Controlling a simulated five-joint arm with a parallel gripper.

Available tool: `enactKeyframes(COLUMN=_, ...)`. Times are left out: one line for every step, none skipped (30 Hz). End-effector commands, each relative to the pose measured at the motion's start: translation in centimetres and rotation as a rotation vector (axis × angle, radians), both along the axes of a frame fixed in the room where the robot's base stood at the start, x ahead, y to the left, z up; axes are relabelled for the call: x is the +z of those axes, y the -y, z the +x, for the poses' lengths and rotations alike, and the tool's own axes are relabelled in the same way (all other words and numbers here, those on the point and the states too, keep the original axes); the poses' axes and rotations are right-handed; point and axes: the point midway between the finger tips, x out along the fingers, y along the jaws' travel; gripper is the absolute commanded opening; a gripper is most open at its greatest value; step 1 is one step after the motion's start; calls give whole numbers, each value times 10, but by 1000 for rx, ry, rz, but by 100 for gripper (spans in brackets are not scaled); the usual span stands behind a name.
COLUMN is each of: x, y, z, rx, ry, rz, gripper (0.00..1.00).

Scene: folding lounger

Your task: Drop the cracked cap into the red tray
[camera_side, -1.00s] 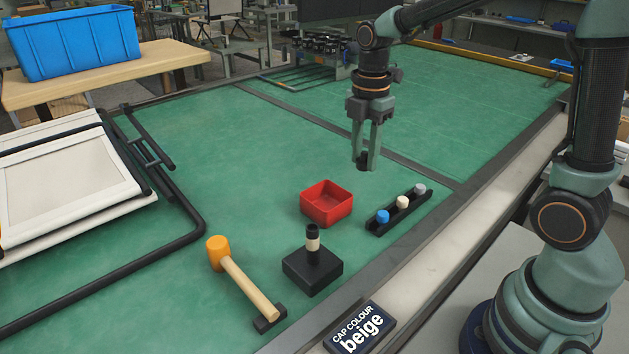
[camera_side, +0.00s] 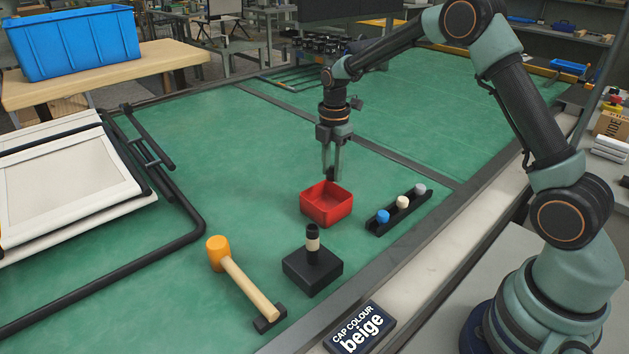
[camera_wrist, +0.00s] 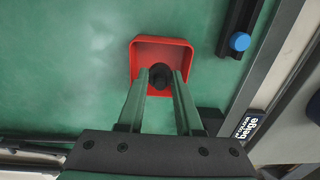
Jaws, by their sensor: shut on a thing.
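The red tray (camera_side: 326,208) is a small open square box on the green bench, right of centre in the side view. It also shows in the wrist view (camera_wrist: 138,58), directly below my gripper. My gripper (camera_side: 331,176) points down above the tray's back part. It is shut on a small black cap (camera_wrist: 160,77), which shows between the fingertips against the red tray floor. In the side view the cap is a dark bit at the fingertips, close to the tray's rim height. I cannot make out the crack.
A black rack (camera_side: 380,229) with blue, beige and grey caps stands right of the tray. A black block (camera_side: 313,272) with an upright post stands in front. A mallet (camera_side: 245,284) lies front left. A sign (camera_side: 361,328) reads "CAP COLOUR beige". The lounger frame (camera_side: 80,185) lies left.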

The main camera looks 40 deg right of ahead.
Motion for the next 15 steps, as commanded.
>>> enactKeyframes(x=-8, y=0, z=-1, rx=0, ry=-5, rz=1, gripper=0)
enactKeyframes(x=-11, y=0, z=-1, rx=0, ry=-5, rz=1, gripper=0)
enactKeyframes(x=-15, y=0, z=-1, rx=0, ry=-3, rz=0, gripper=0)
enactKeyframes(x=-19, y=0, z=-1, rx=0, ry=-4, rz=0, gripper=0)
enactKeyframes(x=-22, y=0, z=-1, rx=0, ry=-5, rz=1, gripper=0)
enactKeyframes(x=-26, y=0, z=-1, rx=0, ry=-4, rz=0, gripper=0)
enactKeyframes(x=-28, y=0, z=-1, rx=0, ry=-3, rz=0, gripper=0)
enactKeyframes(x=-30, y=0, z=-1, rx=0, ry=-3, rz=0, gripper=0)
enactKeyframes(x=-33, y=0, z=-1, rx=0, ry=-3, rz=0, gripper=0)
enactKeyframes(x=-35, y=0, z=-1, rx=0, ry=-3, rz=0, gripper=0)
enactKeyframes(x=-37, y=0, z=-1, rx=0, ry=-3, rz=0, gripper=0)
enactKeyframes(x=-38, y=0, z=-1, rx=0, ry=-2, rz=0, gripper=0)
enactKeyframes(x=-39, y=0, z=-1, rx=0, ry=-1, rz=0, gripper=0)
enactKeyframes(x=-39, y=0, z=-1, rx=0, ry=-1, rz=0, gripper=0)
enactKeyframes(x=-40, y=0, z=-1, rx=0, ry=-1, rz=0, gripper=0)
